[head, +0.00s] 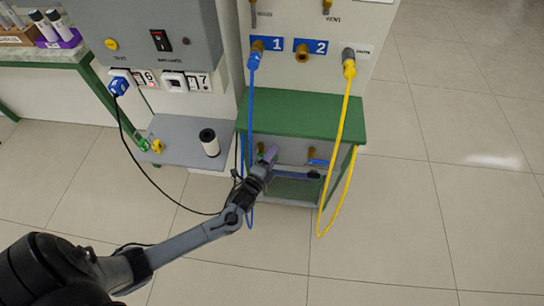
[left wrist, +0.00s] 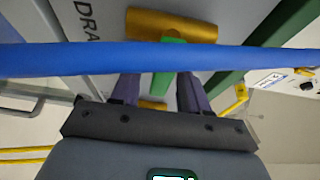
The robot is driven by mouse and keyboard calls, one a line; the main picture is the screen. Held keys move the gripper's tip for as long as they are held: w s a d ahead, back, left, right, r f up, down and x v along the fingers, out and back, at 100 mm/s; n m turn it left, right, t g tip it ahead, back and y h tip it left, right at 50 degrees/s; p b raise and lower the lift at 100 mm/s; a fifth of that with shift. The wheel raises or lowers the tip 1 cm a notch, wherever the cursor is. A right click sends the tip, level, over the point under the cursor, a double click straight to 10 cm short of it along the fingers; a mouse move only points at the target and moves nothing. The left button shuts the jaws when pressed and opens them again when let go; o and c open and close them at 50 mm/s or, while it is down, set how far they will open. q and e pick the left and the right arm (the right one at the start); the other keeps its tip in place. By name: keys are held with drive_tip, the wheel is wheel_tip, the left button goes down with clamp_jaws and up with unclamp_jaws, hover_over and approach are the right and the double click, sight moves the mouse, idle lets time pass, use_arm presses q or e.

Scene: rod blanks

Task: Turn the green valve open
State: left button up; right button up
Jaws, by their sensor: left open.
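The green valve is at the lower panel under the green shelf. In the left wrist view its green lever (left wrist: 172,88) lies between my fingers, by a brass pipe body (left wrist: 172,25). My left gripper (left wrist: 158,88) is open, with one purple finger on each side of the lever; I cannot tell if either touches it. In the head view my left gripper (head: 268,154) reaches under the shelf and mostly hides the valve. The blue hose (left wrist: 120,58) crosses in front of the lever and hides part of it and perhaps the fingertips. My right gripper is not in view.
The green shelf (head: 300,115) sits just above the gripper. The blue hose hangs from port 1, close beside my gripper; a yellow hose (head: 343,130) hangs to the right. A blue-handled valve (head: 318,162) is right of the gripper. Open floor lies to the right.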

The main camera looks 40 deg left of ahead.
use_arm(q)
clamp_jaws()
